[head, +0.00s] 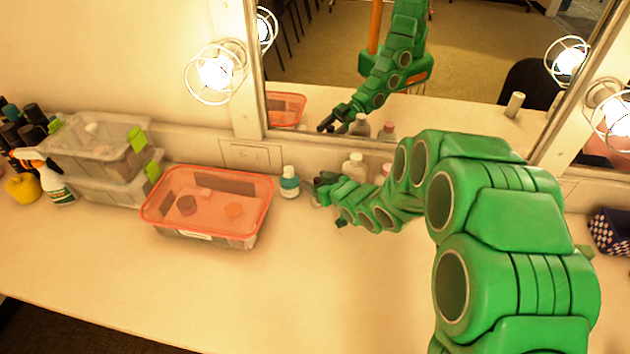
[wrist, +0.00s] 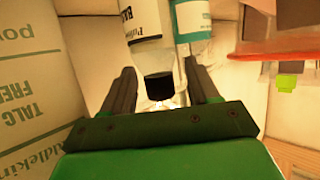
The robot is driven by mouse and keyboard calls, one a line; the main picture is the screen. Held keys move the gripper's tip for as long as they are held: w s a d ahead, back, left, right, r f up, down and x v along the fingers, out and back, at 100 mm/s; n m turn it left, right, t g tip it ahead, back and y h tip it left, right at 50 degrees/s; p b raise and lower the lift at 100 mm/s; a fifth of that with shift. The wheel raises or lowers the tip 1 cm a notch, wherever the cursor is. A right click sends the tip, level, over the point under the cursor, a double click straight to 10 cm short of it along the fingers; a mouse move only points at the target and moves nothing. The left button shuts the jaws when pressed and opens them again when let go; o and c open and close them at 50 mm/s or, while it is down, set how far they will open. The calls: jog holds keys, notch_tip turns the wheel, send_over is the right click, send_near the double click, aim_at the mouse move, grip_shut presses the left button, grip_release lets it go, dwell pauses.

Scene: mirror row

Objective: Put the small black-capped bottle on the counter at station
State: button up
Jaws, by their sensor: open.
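The small black-capped bottle (wrist: 146,25) shows in the wrist view with a white label. Its black cap (wrist: 159,86) lies between the two fingers of my gripper (wrist: 162,88), with a gap on each side. The gripper is open and holds nothing. In the head view my gripper (head: 322,186) is low over the counter (head: 300,290), near the mirror wall. I cannot make out the black-capped bottle there; the gripper and arm probably cover it.
A teal-labelled bottle (head: 289,183) stands just left of my gripper, close beside the black-capped one in the wrist view (wrist: 192,25). A large talc container (wrist: 30,85) is close on the wrist view's left. A red-rimmed bin (head: 207,172) stands left. The front counter is clear.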

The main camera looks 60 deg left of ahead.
jog(key=v, duration=1)
jog(key=shift+d, duration=0.4)
jog(key=shift+r, duration=0.1)
